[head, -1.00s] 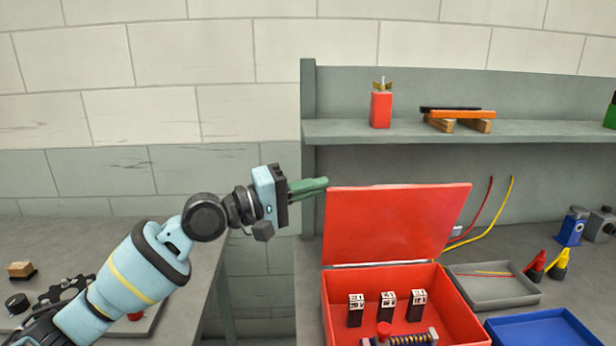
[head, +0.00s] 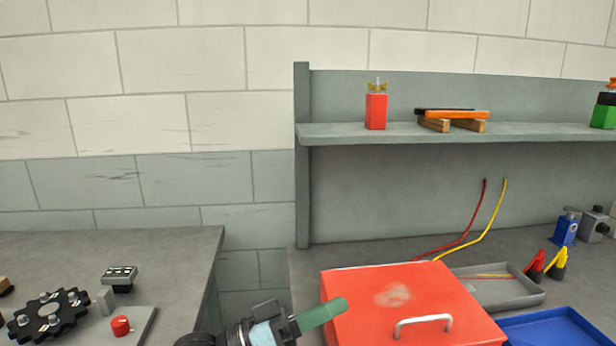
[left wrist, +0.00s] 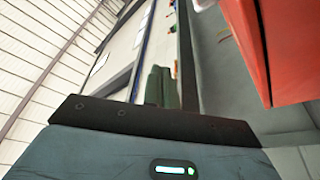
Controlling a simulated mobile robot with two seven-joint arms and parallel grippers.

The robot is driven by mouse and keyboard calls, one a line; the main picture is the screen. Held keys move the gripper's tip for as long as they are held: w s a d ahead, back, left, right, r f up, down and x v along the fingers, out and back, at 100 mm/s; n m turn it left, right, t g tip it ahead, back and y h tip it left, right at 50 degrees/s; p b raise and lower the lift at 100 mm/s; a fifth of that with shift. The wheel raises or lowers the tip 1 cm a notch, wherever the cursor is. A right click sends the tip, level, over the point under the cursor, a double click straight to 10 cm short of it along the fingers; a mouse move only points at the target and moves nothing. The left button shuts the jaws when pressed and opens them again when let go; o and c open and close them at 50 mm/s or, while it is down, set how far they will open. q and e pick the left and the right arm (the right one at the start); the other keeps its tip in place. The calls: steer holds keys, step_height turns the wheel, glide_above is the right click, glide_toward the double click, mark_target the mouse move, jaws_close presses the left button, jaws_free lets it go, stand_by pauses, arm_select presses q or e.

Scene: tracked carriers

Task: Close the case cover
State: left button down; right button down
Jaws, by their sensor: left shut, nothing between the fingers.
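The red case (head: 450,290) sits on the grey workbench at the lower right of the head view. Its cover lies flat over the body, with a silver handle (head: 422,322) near the front and a pale worn patch on top. The inside of the case is hidden. My left gripper (head: 338,305) is shut and empty, its green fingers at the left edge of the cover; I cannot tell whether they touch it. In the left wrist view the shut fingers (left wrist: 160,88) point away from the camera, and red case surface (left wrist: 285,45) shows at the right. My right gripper is not in view.
A grey tray (head: 500,285) and a blue tray (head: 555,328) stand right of the case. Red and yellow clips (head: 545,264) lie behind them. A shelf (head: 400,133) runs above. A left table (head: 180,250) holds a black gear (head: 48,315); a gap separates it from the workbench.

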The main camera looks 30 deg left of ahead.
arm_select(q)
steer(key=shift+s+d+f+b, duration=0.15)
steer(key=shift+s+f+b, duration=0.1)
steer(key=shift+f, duration=0.7)
steer(key=shift+s+d+f+b, duration=0.15)
steer(key=shift+s+f+b, duration=0.05)
steer(key=shift+f, duration=0.75)
steer(key=shift+s+d+f+b, duration=0.15)
steer(key=shift+s+f+b, duration=0.1)
steer(key=shift+f, duration=0.7)
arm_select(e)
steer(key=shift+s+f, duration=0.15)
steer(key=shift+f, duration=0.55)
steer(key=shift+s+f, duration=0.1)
arm_select(q)
steer(key=shift+r, duration=0.1)
